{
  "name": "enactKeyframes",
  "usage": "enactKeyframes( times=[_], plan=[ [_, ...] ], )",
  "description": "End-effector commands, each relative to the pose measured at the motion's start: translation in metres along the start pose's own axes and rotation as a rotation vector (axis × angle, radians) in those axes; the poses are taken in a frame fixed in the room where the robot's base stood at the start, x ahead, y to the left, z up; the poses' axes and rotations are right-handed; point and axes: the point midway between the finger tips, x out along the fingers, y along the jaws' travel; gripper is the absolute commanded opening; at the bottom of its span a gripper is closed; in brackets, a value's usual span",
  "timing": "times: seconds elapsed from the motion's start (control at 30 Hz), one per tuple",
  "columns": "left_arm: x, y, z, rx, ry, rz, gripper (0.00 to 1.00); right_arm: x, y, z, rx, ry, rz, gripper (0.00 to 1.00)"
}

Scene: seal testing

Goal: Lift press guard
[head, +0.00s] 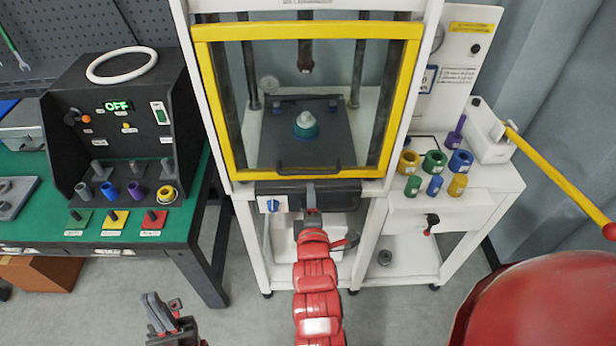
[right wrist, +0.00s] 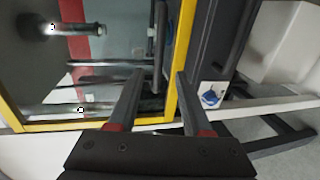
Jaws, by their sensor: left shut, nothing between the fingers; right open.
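The press guard (head: 213,110) is a yellow frame with a clear panel on the front of the white press, and it is down. A dark handle (head: 308,170) runs along its bottom edge. My right gripper (head: 311,190) is open just in front of that bottom edge. In the right wrist view, the open fingers of my right gripper (right wrist: 160,75) stand on either side of the guard's yellow bottom bar (right wrist: 176,90), with nothing gripped; I cannot tell if they touch it. My left gripper (head: 155,308) is shut and empty at the lower left, away from the press.
Behind the guard, a green and white part (head: 305,124) sits on a dark plate. Coloured rings and cylinders stand on the right shelf (head: 500,180). A yellow lever (head: 560,170) sticks out right. A green bench (head: 110,237) stands left.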

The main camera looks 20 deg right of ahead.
Motion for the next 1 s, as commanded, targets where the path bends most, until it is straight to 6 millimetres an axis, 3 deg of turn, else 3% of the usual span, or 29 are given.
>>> enactKeyframes(
  times=[0.5,0.7,1.0],
  plan=[
    [0.029,-0.002,-0.005,0.0,0.001,0.0,0.0,0.088,0.003,0.001,0.002,-0.001,-0.002,0.49],
    [0.033,-0.002,-0.006,0.0,0.001,0.0,0.0,0.106,0.001,0.0,0.001,0.001,-0.004,0.49],
    [0.033,-0.002,-0.006,0.0,0.001,0.0,0.0,0.111,0.001,0.0,0.001,0.001,-0.001,0.49]
  ],
)
